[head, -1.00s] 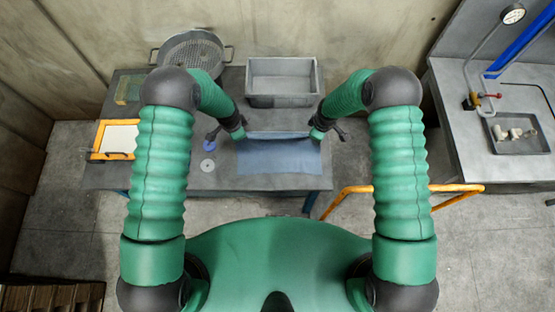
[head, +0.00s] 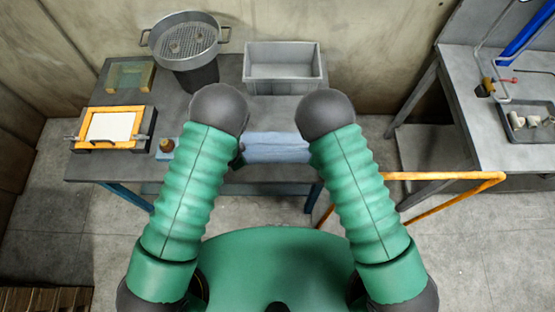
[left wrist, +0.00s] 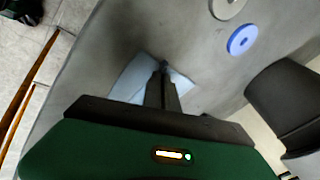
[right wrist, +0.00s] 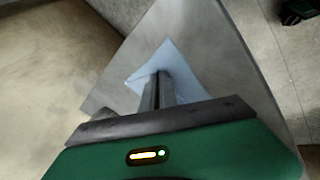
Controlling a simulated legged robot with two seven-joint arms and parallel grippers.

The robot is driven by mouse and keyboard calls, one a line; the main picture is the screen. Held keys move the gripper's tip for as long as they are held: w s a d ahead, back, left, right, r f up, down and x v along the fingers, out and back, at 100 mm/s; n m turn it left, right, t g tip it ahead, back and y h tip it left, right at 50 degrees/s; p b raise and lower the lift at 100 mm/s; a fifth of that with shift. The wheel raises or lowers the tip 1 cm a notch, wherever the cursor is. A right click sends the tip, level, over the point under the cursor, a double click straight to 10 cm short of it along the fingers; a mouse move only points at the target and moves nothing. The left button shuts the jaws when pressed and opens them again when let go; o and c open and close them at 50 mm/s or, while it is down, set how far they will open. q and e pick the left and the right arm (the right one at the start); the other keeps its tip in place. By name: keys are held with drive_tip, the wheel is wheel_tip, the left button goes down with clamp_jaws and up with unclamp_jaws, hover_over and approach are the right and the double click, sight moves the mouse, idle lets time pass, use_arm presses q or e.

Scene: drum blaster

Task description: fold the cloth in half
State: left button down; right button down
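The blue cloth (head: 277,148) lies near the front edge of the grey table, between my two forearms in the head view. It shows as a shallow light-blue band, with both ends hidden by my arms. In the left wrist view, my left gripper (left wrist: 163,68) has its fingers together, with pale blue cloth (left wrist: 130,77) at and around the tips. In the right wrist view, my right gripper (right wrist: 159,76) also has its fingers together over cloth (right wrist: 176,60). Both appear shut on the cloth; the exact pinch is hidden.
A grey bin (head: 283,88) and a round strainer pot (head: 187,42) stand at the back. An orange-framed screen (head: 112,127) lies left. A blue disc (left wrist: 243,39) lies near the left gripper. An orange rail (head: 440,176) stands right of the table.

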use_arm(q)
drive_tip(key=shift+s+a, duration=0.1)
drive_tip(key=shift+a, duration=0.1)
use_arm(e)
drive_tip(key=shift+s+d, duration=0.1)
drive_tip(key=shift+d, duration=0.15)
use_arm(q)
drive_tip(key=c, duration=2)
unclamp_jaws()
use_arm(e)
drive_tip(key=c, duration=2)
unclamp_jaws()
use_arm(q)
drive_tip(key=o, duration=0.7)
drive_tip(key=shift+d, duration=0.1)
use_arm(e)
drive_tip(key=o, duration=0.7)
drive_tip(key=shift+a, duration=0.1)
use_arm(q)
drive_tip(key=shift+s, duration=0.15)
use_arm(e)
drive_tip(key=shift+s, duration=0.15)
